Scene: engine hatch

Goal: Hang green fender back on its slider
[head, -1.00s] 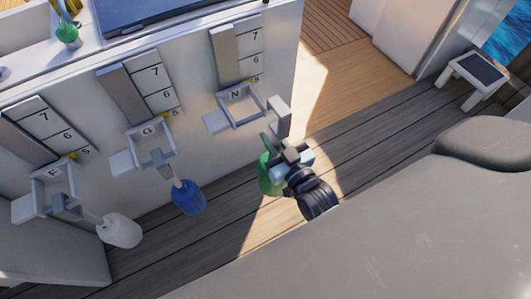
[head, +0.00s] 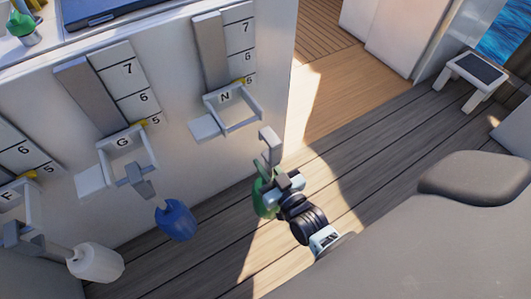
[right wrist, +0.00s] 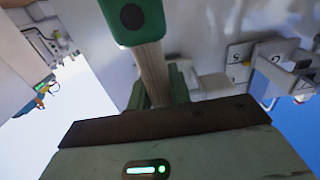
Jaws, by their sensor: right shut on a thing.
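The green fender (head: 263,199) is held low beside the white wall in the head view. My right gripper (head: 284,186) is shut on its upper part. A grey hook piece (head: 270,146) stands up above the grip. The hook appears apart from the slider marked N (head: 234,110), below and right of its open square bracket. In the right wrist view, a pale rod (right wrist: 152,75) and green parts show beyond the gripper body; the exact contact is unclear. My left gripper is not in view.
A blue fender (head: 176,221) hangs at the slider marked G (head: 125,155). A white fender (head: 95,262) hangs at the slider marked F (head: 18,205). A small stool (head: 474,75) stands far right.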

